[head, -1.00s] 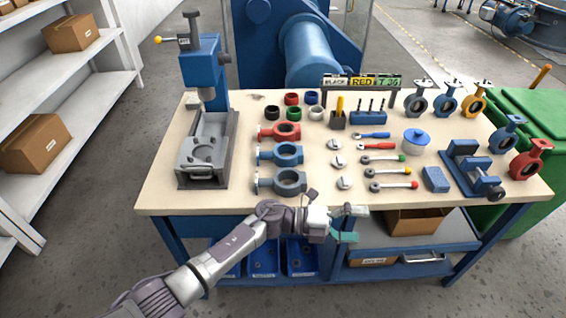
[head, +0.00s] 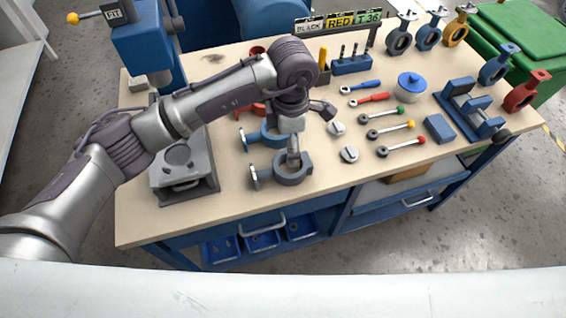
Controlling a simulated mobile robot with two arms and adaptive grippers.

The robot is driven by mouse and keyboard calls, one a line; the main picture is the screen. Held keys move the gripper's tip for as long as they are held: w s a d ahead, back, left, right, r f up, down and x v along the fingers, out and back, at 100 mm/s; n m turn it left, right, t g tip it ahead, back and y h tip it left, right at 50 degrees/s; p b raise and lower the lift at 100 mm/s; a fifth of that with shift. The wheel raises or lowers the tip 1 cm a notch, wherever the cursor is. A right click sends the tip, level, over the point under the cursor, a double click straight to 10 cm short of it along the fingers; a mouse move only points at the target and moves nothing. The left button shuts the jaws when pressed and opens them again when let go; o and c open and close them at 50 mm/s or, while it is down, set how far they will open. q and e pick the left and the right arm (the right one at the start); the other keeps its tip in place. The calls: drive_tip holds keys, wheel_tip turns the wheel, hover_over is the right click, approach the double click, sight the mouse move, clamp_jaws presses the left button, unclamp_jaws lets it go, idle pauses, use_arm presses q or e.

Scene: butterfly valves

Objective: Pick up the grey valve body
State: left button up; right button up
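The grey valve body (head: 302,177) lies flat near the table's front edge, its flanged neck pointing left. My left gripper (head: 293,163) points down over it, its tip at the ring's far side and opening. The fingers are small and seen edge-on, so I cannot tell whether they are apart, or whether they touch the ring. The body rests on the table. A blue valve body (head: 256,137) lies just behind it, partly covered by my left arm. A red valve body (head: 247,109) farther back is mostly hidden by that arm. My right gripper is not in view.
A blue press (head: 148,45) with a grey fixture (head: 200,187) stands left. Metal discs (head: 349,154) and knobbed levers (head: 400,147) lie to the right. A blue vise (head: 470,110) and finished valves (head: 525,90) stand farther right. The front strip of the table (head: 330,183) is bare.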

use_arm(q)
hover_over(288, 172)
drive_tip(key=f, duration=0.4)
drive_tip(key=shift+s+f, duration=0.15)
drive_tip(key=shift+s, duration=0.05)
drive_tip(key=shift+f, duration=0.25)
drive_tip(key=shift+f+p, duration=0.2)
drive_tip(key=shift+p, duration=0.2)
wheel_tip(288, 172, down, 5)
drive_tip(key=shift+w+r+p, duration=0.1)
drive_tip(key=shift+w+p, duration=0.05)
drive_tip(key=shift+p, duration=0.55)
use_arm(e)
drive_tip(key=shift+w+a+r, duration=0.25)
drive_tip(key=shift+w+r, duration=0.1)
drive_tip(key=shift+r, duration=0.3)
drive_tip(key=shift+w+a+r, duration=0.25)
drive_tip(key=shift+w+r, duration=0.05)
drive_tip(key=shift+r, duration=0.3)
use_arm(q)
drive_tip(key=c, duration=1.4)
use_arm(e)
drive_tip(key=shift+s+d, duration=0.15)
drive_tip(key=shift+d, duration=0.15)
use_arm(q)
drive_tip(key=shift+w+r, duration=0.1)
